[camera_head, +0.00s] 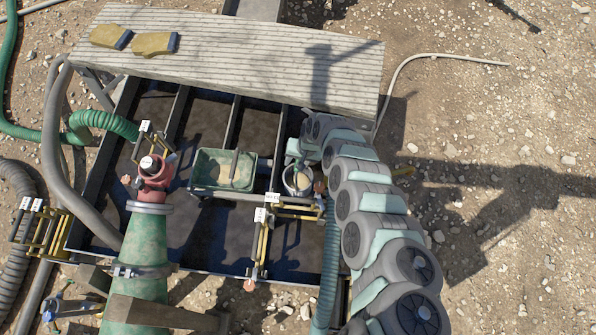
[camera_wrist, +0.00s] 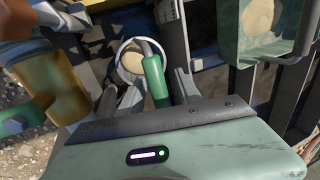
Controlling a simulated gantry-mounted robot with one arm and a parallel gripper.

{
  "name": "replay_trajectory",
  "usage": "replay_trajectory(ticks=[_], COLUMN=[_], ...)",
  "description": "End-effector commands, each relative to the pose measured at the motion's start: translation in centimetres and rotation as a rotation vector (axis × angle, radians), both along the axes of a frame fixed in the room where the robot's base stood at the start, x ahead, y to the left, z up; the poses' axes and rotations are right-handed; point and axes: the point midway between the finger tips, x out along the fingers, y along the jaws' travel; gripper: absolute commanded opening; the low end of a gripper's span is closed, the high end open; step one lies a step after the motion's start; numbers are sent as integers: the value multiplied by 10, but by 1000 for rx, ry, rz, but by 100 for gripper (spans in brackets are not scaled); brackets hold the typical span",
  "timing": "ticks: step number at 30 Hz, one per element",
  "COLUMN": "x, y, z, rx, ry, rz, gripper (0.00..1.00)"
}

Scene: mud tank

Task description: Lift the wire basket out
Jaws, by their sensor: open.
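A round pale vessel (camera_head: 297,180) with beige contents sits among the dark tank's frames, right of centre in the head view. It also shows in the wrist view (camera_wrist: 126,68). From it a grey rod runs to a green grip (camera_wrist: 155,82). This may be the wire basket with its handle; no mesh can be made out. My gripper (camera_wrist: 150,96) is open, its grey fingers on either side of the green grip. Whether they touch it cannot be told. In the head view my arm partly hides the vessel and my fingers.
A green rectangular box (camera_head: 208,169) with a handle bar stands left of the vessel. Yellow-railed valves (camera_head: 262,215) stand close in front. A plank walkway (camera_head: 250,45) with two yellow blocks (camera_head: 153,44) lies behind. A green pipe (camera_head: 143,255) and hoses crowd the left. Gravel is open at right.

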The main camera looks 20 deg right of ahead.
Motion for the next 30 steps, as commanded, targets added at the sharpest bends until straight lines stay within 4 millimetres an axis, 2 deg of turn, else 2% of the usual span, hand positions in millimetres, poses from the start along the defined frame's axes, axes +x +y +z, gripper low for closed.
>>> replay_trajectory(ticks=[2,16,30], x=[0,0,0], y=[0,0,0], z=[0,0,0], rx=[0,0,0], ry=[0,0,0], rz=[0,0,0], gripper=[39,0,0])
